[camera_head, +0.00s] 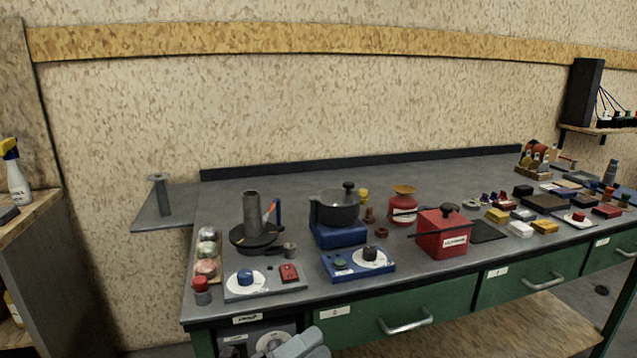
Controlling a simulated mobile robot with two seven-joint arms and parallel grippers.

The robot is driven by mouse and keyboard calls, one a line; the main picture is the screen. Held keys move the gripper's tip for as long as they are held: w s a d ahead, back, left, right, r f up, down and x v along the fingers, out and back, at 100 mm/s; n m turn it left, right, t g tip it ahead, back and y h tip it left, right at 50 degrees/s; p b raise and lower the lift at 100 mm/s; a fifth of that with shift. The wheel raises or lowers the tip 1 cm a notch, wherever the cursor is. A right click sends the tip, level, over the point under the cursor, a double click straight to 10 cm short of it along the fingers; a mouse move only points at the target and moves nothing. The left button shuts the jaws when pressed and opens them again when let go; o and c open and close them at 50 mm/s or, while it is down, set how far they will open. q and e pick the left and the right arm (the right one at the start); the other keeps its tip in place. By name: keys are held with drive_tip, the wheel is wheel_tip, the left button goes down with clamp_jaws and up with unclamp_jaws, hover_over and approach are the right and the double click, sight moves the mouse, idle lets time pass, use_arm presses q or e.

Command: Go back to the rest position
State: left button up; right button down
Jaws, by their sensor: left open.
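My left gripper (298,345) shows only in part, as a grey shape at the bottom edge of the head view. It is low, in front of the workbench's front face and below the bench top, apart from the objects on it. It is open, and I see nothing held in it. My right gripper is not in view.
The grey workbench top (290,181) carries a dark pot (338,207) on a blue base, a red box (443,234), a blue control panel (358,264) and many small parts. A spray bottle (16,175) stands far left.

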use_arm(q)
drive_tip(key=s+a+f+n+y+p, duration=0.3)
drive_tip(key=s+a+f+n+y, duration=1.3)
drive_tip(key=n, duration=1.3)
drive_tip(key=s+a+f, duration=0.3)
drive_tip(key=shift+g+y+p, duration=0.3)
drive_tip(key=shift+p, duration=0.05)
